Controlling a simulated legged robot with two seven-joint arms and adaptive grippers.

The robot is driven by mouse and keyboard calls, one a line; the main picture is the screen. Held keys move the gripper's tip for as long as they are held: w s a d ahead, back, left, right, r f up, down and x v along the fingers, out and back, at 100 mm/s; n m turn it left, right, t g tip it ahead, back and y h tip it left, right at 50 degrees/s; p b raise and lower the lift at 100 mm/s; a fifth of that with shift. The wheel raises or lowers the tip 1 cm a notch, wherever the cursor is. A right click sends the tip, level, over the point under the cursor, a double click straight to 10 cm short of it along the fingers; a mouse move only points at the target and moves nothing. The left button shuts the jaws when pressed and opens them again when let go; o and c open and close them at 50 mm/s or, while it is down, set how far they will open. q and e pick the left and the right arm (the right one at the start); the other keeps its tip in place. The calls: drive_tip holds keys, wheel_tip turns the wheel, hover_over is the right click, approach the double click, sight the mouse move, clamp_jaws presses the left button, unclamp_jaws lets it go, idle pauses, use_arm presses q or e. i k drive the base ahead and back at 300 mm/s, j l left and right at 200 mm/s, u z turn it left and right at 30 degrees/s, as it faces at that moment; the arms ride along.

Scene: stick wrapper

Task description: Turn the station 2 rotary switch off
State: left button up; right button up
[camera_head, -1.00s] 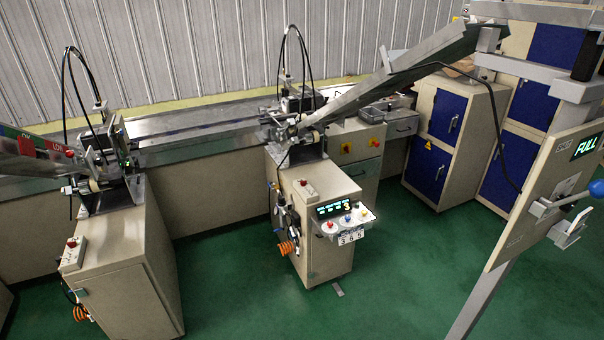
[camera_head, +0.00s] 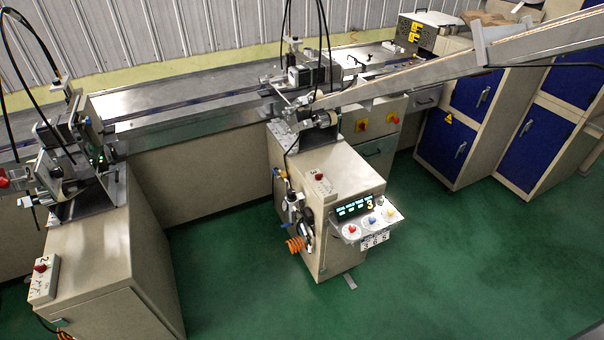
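Two beige machine cabinets stand along a metal conveyor. On the left cabinet (camera_head: 100,255), a small light-grey switch box (camera_head: 44,285) sits on the top near its left front edge. A red knob (camera_head: 41,267) stands up from this box, and a mark like a 2 shows on it. The knob's setting is too small to tell. The middle cabinet (camera_head: 330,235) bears a similar box with a red knob (camera_head: 320,178) and a lit panel (camera_head: 358,206) showing a 3. Neither of my grippers is in view.
The conveyor (camera_head: 180,100) runs along the ribbed wall. A sloping metal chute (camera_head: 450,72) rises rightward from the middle station. Blue-doored cabinets (camera_head: 450,145) stand at the right. An orange coiled hose (camera_head: 295,244) hangs beside the middle cabinet. Green floor (camera_head: 440,270) is open in front.

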sight(40, 268)
drive_tip(key=u, duration=2.15)
